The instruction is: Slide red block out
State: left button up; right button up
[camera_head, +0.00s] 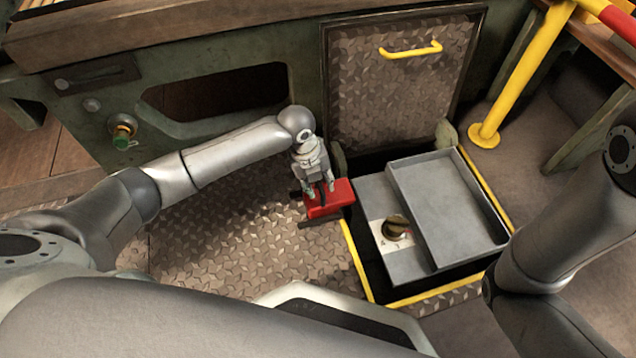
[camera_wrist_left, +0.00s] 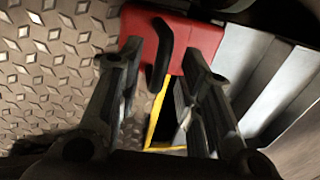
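The red block (camera_head: 342,193) sits at the left edge of the yellow-bordered floor opening, beside a grey tray unit. It also shows at the top of the left wrist view (camera_wrist_left: 203,36), with a black curved handle (camera_wrist_left: 160,52) on it. My left gripper (camera_head: 319,191) is at the block, reaching down over its left part. In the left wrist view its two fingers (camera_wrist_left: 161,62) are apart, on either side of the handle, with visible gaps. Whether they touch the block's face I cannot tell. My right arm shows at the right edge, but its gripper is out of view.
The grey tray (camera_head: 455,205) fills most of the floor opening, with a round dial (camera_head: 397,228) to its left. A patterned hatch (camera_head: 398,90) with a yellow handle (camera_head: 411,50) stands upright behind. A yellow post (camera_head: 518,85) stands at right. The patterned floor (camera_head: 235,235) at left is clear.

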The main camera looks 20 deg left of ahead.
pick_arm(q)
jog(key=shift+c, duration=0.2)
grip_shut()
jog(key=a+p, duration=0.1)
jog(key=s+a+p, duration=0.1)
jog(key=p, duration=0.1)
jog(key=shift+s+r, duration=0.15)
jog(key=shift+r, duration=0.1)
jog(key=shift+s+a+f+p, duration=0.3)
jog(key=shift+s+a+p, duration=0.2)
jog(key=shift+a, duration=0.2)
